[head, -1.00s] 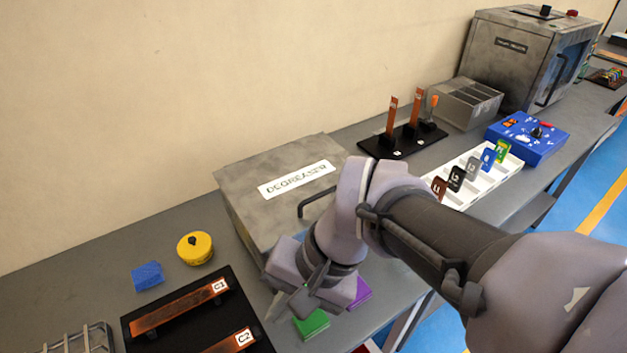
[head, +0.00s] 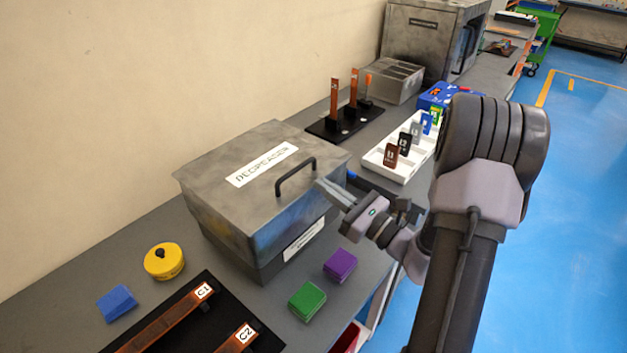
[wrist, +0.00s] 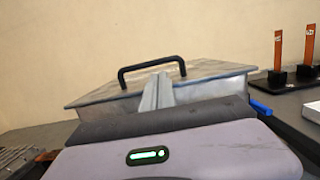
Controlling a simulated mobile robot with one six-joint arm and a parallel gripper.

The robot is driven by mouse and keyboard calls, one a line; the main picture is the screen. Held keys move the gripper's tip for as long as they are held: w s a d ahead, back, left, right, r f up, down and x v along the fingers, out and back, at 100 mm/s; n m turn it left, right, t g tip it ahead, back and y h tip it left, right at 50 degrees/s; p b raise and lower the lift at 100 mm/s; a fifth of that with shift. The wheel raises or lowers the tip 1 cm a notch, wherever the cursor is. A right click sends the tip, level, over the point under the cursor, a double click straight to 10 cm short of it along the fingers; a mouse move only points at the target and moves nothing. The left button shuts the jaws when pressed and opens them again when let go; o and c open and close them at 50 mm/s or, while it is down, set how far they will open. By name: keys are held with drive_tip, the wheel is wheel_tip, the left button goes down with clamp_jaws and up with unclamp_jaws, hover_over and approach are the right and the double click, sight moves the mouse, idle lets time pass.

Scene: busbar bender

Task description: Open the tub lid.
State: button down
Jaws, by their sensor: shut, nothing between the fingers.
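The degreaser tub (head: 232,240) is a grey metal box on the bench in the head view. Its lid (head: 225,185) lies shut on top and carries a "DEGREASER" label and a black bar handle (head: 294,174) near its right edge. In the wrist view the lid (wrist: 215,70) and the arched handle (wrist: 120,78) show ahead of my fingers. My gripper (head: 322,187) is shut and empty, just right of the handle and pointing at it. In the wrist view its fingertips (wrist: 158,80) appear below the handle bar; whether they touch it I cannot tell.
Green (head: 307,301) and purple (head: 340,265) blocks lie in front of the tub. A yellow round container (head: 164,262) and a blue block (head: 117,303) lie left. A white tray (head: 377,156) of labelled tags and a black stand (head: 325,131) with copper bars stand behind, to the right.

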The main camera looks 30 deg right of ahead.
sight(314, 178)
drive_tip(key=shift+x, duration=1.8)
drive_tip(key=shift+a+r, duration=0.1)
